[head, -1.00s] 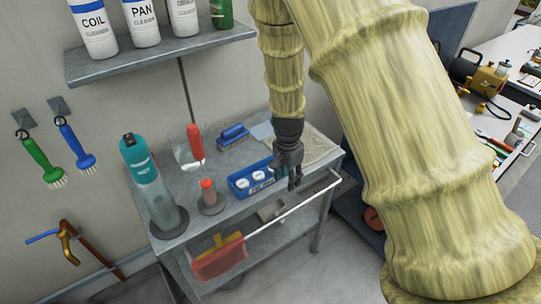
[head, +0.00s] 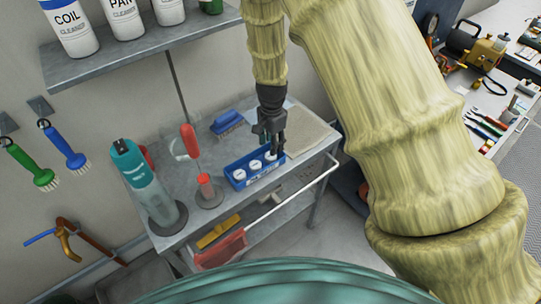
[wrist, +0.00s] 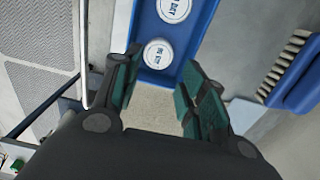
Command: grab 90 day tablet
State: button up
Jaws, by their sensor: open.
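A blue tray (head: 232,181) on the grey cart holds three white round tablets in a row: a left one (head: 239,174), a middle one (head: 255,165) and a right one (head: 271,156). In the wrist view, two lettered tablets show in the blue tray (wrist: 193,45), an upper one (wrist: 174,8) and a nearer one (wrist: 158,53). Their lettering is too small to read surely. My gripper (head: 273,148) points down at the tray's right end. In the wrist view my gripper (wrist: 163,62) is open and empty, with the nearer tablet between its fingertips in the picture.
On the cart stand a teal spray bottle (head: 145,185), a red-handled tool (head: 189,142) and a blue brush (head: 227,122). A tan mat (head: 302,130) lies right of the tray. A shelf (head: 140,52) with bottles hangs above. A rail (head: 290,204) runs along the cart's front.

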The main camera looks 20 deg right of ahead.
jog(key=shift+s+f, duration=0.1)
jog(key=shift+s, duration=0.15)
jog(key=shift+a+f+p, duration=0.1)
jog(key=shift+f+p, duration=0.2)
jog(key=shift+p, duration=0.15)
jog(key=shift+a+f+p, duration=0.15)
jog(key=shift+f+p, duration=0.85)
jog(key=shift+f, duration=1.25)
jog(key=c, duration=0.6)
jog(key=shift+r, duration=0.15)
